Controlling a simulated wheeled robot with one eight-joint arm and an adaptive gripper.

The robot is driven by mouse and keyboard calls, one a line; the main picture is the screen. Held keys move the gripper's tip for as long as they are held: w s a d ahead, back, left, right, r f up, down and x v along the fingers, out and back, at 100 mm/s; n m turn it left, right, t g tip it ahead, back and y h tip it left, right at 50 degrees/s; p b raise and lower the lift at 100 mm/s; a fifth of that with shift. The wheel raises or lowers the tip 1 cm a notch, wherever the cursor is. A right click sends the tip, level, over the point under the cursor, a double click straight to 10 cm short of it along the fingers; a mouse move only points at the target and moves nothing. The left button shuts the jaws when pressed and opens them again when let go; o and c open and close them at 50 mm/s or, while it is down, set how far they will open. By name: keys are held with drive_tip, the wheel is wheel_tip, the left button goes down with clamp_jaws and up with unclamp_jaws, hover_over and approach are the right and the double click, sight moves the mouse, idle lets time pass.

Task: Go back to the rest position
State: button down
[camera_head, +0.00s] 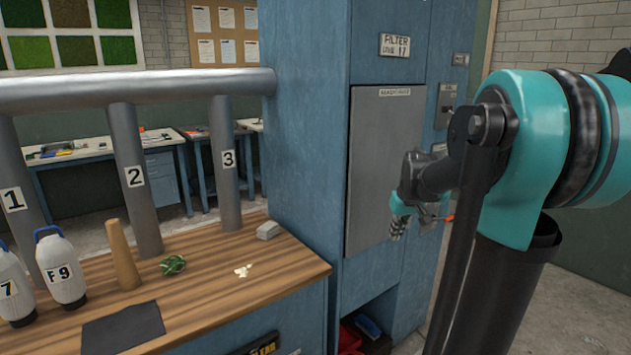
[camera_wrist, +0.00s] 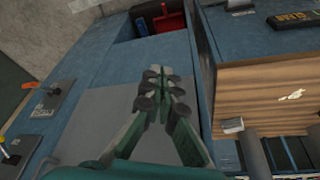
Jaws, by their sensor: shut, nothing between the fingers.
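My gripper (camera_head: 399,222) hangs at the end of my arm in the head view, in front of the blue cabinet (camera_head: 305,130) and near its grey door panel (camera_head: 378,150). In the wrist view my gripper (camera_wrist: 160,80) is shut, its fingers together with nothing between them. The grey panel (camera_wrist: 105,110) lies behind the fingers there. The gripper appears apart from the panel, though the exact gap cannot be told.
Numbered grey pipes (camera_head: 135,175) stand behind.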

drive_tip(key=s+a+f+m, duration=0.1)
drive_tip(key=s+a+f, duration=0.1)
drive_tip(key=s+f, duration=0.5)
drive_tip(key=s+a+f+m, duration=0.1)
drive_tip(key=s+a+f, duration=0.2)
drive_tip(key=s+f, duration=0.5)
drive_tip(key=s, duration=0.8)
drive_tip(key=shift+s+f+h, duration=0.2)
drive_tip(key=shift+s+h, duration=0.1)
drive_tip(key=shift+w+a, duration=0.1)
